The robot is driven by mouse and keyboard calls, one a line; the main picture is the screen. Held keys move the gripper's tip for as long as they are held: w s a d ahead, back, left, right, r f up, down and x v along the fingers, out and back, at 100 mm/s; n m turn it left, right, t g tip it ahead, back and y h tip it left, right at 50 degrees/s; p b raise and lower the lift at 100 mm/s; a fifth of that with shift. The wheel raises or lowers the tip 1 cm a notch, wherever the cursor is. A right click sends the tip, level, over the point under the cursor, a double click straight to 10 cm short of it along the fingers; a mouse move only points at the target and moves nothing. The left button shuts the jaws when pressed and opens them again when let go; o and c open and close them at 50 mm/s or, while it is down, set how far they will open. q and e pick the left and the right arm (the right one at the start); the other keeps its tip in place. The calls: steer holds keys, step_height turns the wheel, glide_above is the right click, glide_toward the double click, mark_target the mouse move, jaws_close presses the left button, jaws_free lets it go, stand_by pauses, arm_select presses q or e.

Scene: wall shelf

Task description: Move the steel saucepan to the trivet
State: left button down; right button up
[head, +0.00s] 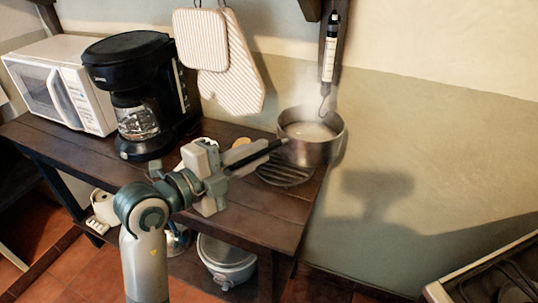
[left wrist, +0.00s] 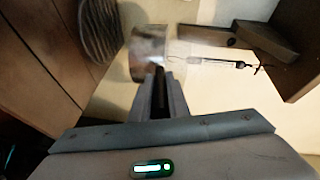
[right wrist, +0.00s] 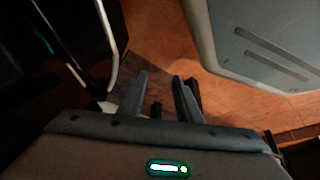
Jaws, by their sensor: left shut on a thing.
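The steel saucepan (head: 311,150), with pale contents and faint steam, is near the right end of the wooden table in the head view. It also shows in the left wrist view (left wrist: 147,58). My left gripper (head: 250,157) is shut on its dark handle (head: 268,149). The pan looks roughly upright and raised off the tabletop. The dark slatted round trivet (head: 285,176) lies on the table, partly hidden below and in front of the pan; it also shows in the left wrist view (left wrist: 98,32). My right gripper (right wrist: 161,92) is open and empty over the floor.
A black coffee maker (head: 135,90) and white microwave (head: 62,85) stand left on the table (head: 262,205). Small items sit behind my left gripper. Oven mitts (head: 228,65) and a hanging utensil (head: 329,60) are on the wall. A slow cooker (head: 226,262) sits below.

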arm_select(q)
steer(key=w+a+f, duration=0.3)
steer(key=a, duration=0.3)
steer(key=shift+f, duration=0.15)
arm_select(e)
steer(key=shift+s+d+f, duration=0.15)
steer(key=shift+s+d, duration=0.05)
steer(key=shift+s, duration=0.15)
arm_select(q)
step_height(320, 180, down, 4)
steer(key=shift+b, duration=0.4)
arm_select(e)
steer(key=shift+d, duration=0.35)
arm_select(q)
steer(key=shift+f, duration=0.1)
arm_select(e)
steer(key=shift+d, duration=0.1)
arm_select(q)
steer(key=c, duration=1.7)
jaws_free()
steer(key=shift+s+f, duration=0.1)
steer(key=shift+f, duration=0.1)
arm_select(e)
steer(key=shift+s, duration=0.1)
